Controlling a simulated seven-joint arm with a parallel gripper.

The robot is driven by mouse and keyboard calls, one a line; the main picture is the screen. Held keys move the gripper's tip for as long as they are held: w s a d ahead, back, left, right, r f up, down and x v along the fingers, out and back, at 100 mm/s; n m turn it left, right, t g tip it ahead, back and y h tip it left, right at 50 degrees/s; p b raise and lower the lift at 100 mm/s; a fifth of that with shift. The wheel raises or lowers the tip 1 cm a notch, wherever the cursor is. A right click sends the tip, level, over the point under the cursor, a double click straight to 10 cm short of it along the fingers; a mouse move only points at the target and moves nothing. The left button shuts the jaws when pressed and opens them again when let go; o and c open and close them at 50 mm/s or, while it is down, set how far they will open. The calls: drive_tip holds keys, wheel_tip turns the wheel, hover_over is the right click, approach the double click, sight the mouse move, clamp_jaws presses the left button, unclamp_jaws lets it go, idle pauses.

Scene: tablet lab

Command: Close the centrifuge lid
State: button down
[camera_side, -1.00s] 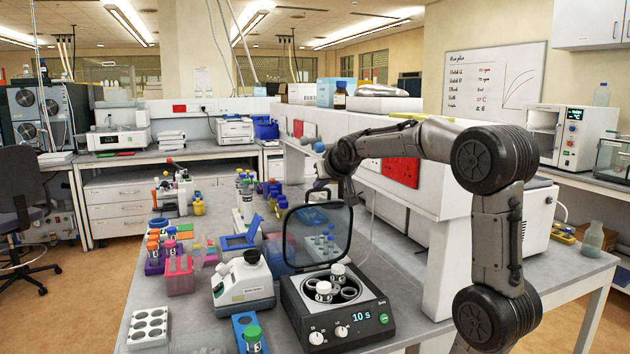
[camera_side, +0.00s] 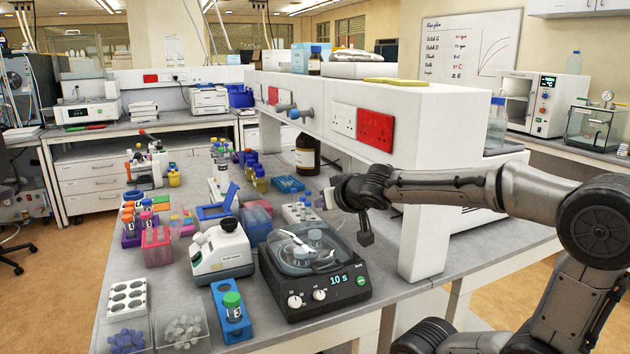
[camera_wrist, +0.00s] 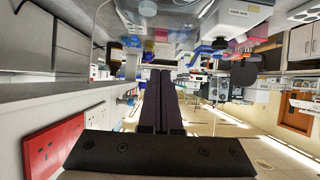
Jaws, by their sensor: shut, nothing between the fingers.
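The centrifuge (camera_side: 341,306) is a dark box with white knobs and a "10 s" display, on the bench in the side view. Its clear lid (camera_side: 290,262) lies down over the rotor, and white-capped tubes show through it. Whether its edge sits fully flush I cannot tell. My gripper (camera_side: 326,199) is above and behind the centrifuge's right rear side, apart from the lid, pointing left. In the wrist view my gripper (camera_wrist: 160,73) has its two dark fingers together with nothing between them.
A white instrument (camera_side: 222,252) stands close left of the centrifuge. A blue rack with a green-capped tube (camera_side: 232,304) is in front of it. A white shelf unit (camera_side: 425,215) with red sockets rises behind my arm. A brown bottle (camera_side: 307,155) stands further back.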

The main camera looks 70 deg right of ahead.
approach(326, 258)
drive_tip(key=x, duration=0.5)
drive_tip(key=shift+s+a+f, duration=0.1)
drive_tip(key=shift+f, duration=0.5)
